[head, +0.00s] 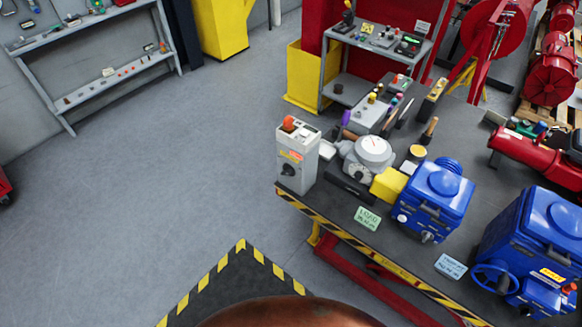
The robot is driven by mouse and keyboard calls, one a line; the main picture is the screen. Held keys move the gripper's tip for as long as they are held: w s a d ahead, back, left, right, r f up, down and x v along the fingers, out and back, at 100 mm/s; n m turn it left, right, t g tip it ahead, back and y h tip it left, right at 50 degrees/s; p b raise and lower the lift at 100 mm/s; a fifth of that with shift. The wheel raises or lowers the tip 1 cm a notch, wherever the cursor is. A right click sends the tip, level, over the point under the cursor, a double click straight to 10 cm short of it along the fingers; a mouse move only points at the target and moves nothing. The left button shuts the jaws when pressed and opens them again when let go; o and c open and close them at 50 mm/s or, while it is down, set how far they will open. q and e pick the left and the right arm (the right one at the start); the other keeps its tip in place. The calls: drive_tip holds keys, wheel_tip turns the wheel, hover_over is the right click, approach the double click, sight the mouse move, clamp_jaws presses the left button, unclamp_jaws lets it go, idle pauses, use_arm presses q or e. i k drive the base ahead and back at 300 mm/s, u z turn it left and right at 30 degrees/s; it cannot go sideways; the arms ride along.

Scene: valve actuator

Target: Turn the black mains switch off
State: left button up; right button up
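A grey control box (294,178) stands upright at the left end of the workbench. A black rotary switch (289,170) is on its front face, under a small red and yellow label. Its handle is too small for me to tell its exact setting. An orange-red button or knob (289,122) sits on top of the box. Neither of my grippers is in the head view, and nothing touches the box.
The bench (325,209) has a yellow and black striped edge. A grey round gauge unit (371,153), a yellow block (388,184) and blue actuators (433,195) stand right of the box. A striped floor mat (240,285) lies in front. Floor at left is clear.

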sight(289, 170)
drive_tip(key=u, duration=0.05)
drive_tip(key=k, duration=0.5)
drive_tip(key=u, duration=1.95)
drive_tip(key=i, duration=1.1)
drive_tip(key=z, duration=2.1)
